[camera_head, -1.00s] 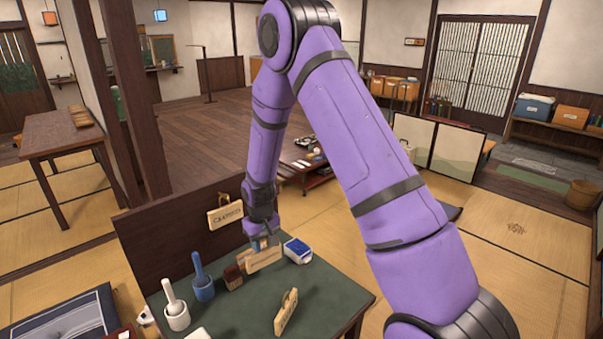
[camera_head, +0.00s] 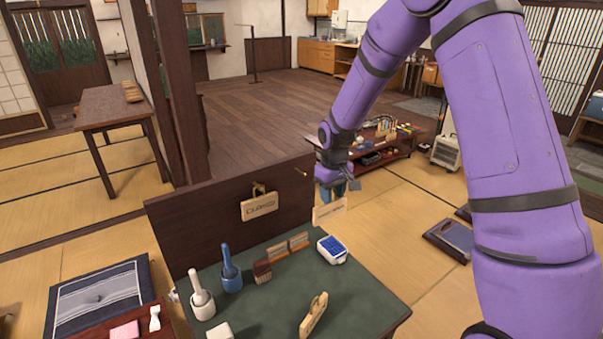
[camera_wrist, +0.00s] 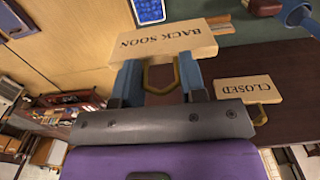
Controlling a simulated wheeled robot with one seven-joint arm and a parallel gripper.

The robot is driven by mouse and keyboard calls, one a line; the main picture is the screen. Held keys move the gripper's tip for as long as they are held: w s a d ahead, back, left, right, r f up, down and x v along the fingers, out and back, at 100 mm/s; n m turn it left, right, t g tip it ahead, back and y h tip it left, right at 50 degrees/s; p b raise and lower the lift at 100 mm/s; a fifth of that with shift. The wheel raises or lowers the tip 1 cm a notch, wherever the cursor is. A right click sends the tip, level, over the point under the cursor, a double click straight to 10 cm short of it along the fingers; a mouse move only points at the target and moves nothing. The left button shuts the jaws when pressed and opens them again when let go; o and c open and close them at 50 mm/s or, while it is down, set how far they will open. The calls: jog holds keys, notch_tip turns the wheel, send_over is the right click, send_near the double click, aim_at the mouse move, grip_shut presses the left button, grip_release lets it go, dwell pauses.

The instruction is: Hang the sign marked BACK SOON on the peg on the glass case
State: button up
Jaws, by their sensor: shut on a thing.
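My gripper (camera_head: 334,194) is shut on the BACK SOON sign (camera_head: 329,211), a pale wooden plate with a brass loop. It holds the sign above the desk's far right side. In the wrist view, the fingers (camera_wrist: 160,80) are at the loop and the sign (camera_wrist: 165,44) lies just beyond them, its lettering upside down. A CLOSED sign (camera_head: 260,206) hangs on the dark wooden panel behind the desk; it also shows in the wrist view (camera_wrist: 246,89). A small brass peg (camera_head: 301,173) shows bare on that panel, right of CLOSED. I cannot make out a glass case.
A low table (camera_head: 375,150) with goods stands beyond. Tatami at the right is mostly free.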

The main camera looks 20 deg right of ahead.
aim_at(301, 173)
jog(key=w+a, duration=0.1)
jog(key=w, duration=0.3)
jog(key=w+a, duration=0.2)
jog(key=w, duration=0.3)
jog(key=w+a, duration=0.2)
jog(key=w, duration=0.3)
jog(key=shift+w+f, duration=0.35)
jog(key=shift+f, duration=0.2)
jog(key=shift+f, duration=0.15)
jog(key=o, duration=1.1)
jog(key=shift+o, duration=0.2)
